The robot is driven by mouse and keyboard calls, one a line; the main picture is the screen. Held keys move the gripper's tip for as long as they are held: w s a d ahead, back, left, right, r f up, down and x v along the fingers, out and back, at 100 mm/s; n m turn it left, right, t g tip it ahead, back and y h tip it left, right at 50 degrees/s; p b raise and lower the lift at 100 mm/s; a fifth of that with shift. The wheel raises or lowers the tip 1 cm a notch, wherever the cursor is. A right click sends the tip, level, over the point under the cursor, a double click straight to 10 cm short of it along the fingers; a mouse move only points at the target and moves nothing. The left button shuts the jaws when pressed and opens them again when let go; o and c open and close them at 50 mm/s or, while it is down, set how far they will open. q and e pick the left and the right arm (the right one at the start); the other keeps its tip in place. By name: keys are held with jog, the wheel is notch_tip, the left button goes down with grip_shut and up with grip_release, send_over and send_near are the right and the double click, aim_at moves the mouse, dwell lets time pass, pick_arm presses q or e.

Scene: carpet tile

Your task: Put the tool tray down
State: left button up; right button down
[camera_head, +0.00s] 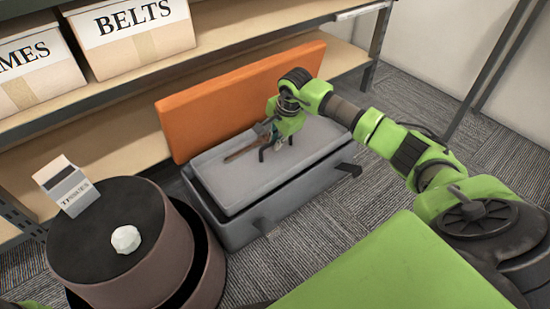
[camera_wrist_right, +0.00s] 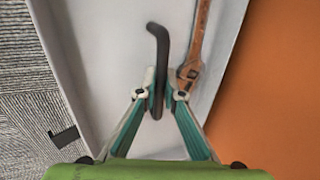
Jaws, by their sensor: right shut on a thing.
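The grey tool tray (camera_head: 226,193) is at the top of a grey toolbox (camera_head: 262,222) whose orange lid (camera_head: 200,117) stands open behind it. My right gripper (camera_head: 273,143) is above the tray and shut on its dark bent handle. In the right wrist view my fingers (camera_wrist_right: 160,98) close around that handle (camera_wrist_right: 161,50), with the tray floor (camera_wrist_right: 110,50) beneath. A rusty wrench (camera_wrist_right: 193,55) lies in the tray beside the handle. I cannot tell whether the tray touches the box. My left gripper is out of view.
A dark round stool (camera_head: 95,235) at the left bears a tissue box (camera_head: 66,188) and a white faceted object (camera_head: 126,239). A shelf with a BELTS box (camera_head: 130,38) stands behind. Grey carpet (camera_head: 335,215) is clear at the toolbox's right.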

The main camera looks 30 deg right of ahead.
aim_at(275, 153)
notch_tip(275, 153, down, 2)
jog(key=shift+f+b, duration=0.2)
jog(key=shift+b, duration=0.2)
notch_tip(275, 153, down, 3)
jog(key=shift+f+b, duration=0.1)
jog(key=shift+b, duration=1.05)
jog(key=shift+w+f+b, duration=0.1)
jog(key=shift+w+b, duration=0.15)
jog(key=shift+b, duration=0.3)
jog(key=c, duration=2.2)
grip_release()
jog(key=shift+s, duration=0.1)
jog(key=shift+o, duration=0.2)
jog(key=shift+r, duration=0.2)
